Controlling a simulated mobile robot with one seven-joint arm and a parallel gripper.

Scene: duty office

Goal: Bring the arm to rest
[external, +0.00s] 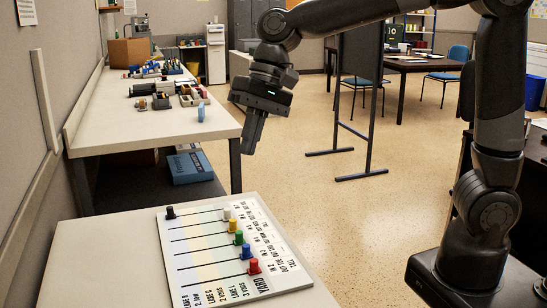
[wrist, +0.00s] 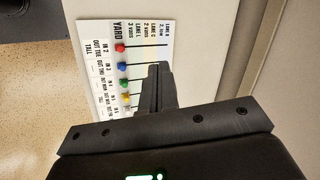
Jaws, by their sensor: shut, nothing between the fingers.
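My gripper (external: 254,135) hangs in the air with its fingers pointing down, above and beyond the far edge of the near table in the external view. Its fingers are together and hold nothing. In the wrist view my gripper (wrist: 158,72) shows in front of a white board marked YARD and covers part of it. The board (external: 190,285) lies on the near table (external: 110,270). It has several dark slots with coloured knobs: red (external: 253,266), blue (external: 246,252), green (external: 238,238), yellow (external: 232,225), white (external: 227,213) and black (external: 170,212). The black knob sits at the opposite end from the others.
A long bench (external: 110,120) with small items runs along the left wall, with a blue box (external: 190,167) below it. A dark standing panel (external: 360,55) on feet stands right of my gripper. Open floor (external: 300,220) lies between the near table and my arm's base.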

